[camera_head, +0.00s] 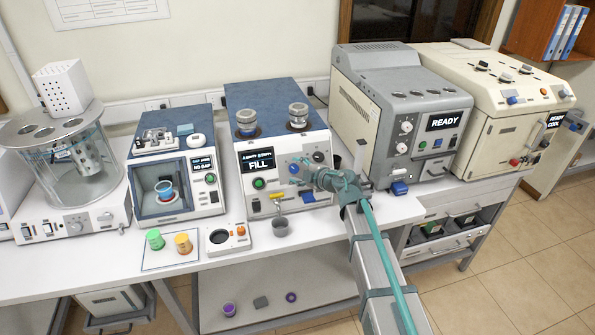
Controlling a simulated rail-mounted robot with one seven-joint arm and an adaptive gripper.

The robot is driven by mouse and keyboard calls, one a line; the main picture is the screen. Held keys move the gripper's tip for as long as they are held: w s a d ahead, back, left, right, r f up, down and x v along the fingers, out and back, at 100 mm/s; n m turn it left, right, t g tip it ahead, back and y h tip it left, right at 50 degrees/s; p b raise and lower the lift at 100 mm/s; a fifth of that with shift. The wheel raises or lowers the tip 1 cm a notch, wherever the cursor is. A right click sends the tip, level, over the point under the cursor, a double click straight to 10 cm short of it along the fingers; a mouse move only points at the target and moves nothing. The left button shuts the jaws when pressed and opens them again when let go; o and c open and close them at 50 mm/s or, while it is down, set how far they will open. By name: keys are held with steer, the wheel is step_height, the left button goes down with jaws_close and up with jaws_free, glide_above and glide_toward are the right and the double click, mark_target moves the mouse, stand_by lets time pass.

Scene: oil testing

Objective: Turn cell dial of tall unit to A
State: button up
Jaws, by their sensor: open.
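The tall blue-topped unit (266,95) stands at the back of the bench, with two capped cells on top. Its display (258,160) reads FILL in large letters under a small line I cannot read surely. To the right of the display are a blue dial (294,169) and a dark dial (319,156); their labels and pointer settings are too small to read. My gripper (303,176) is open in front of this panel, close to the blue dial. Whether it touches the dial cannot be told. My wrist hides part of the lower right panel.
A grey unit (375,110) reading READY stands close on the right, with a cream unit (495,95) beyond it. A grey cup (280,227) stands below a tap. A smaller blue-grey unit (174,135) is at left. Green and orange cups (155,239) stand on the front edge.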

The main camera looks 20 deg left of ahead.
steer(key=v, duration=1.2)
steer(key=shift+f, duration=0.15)
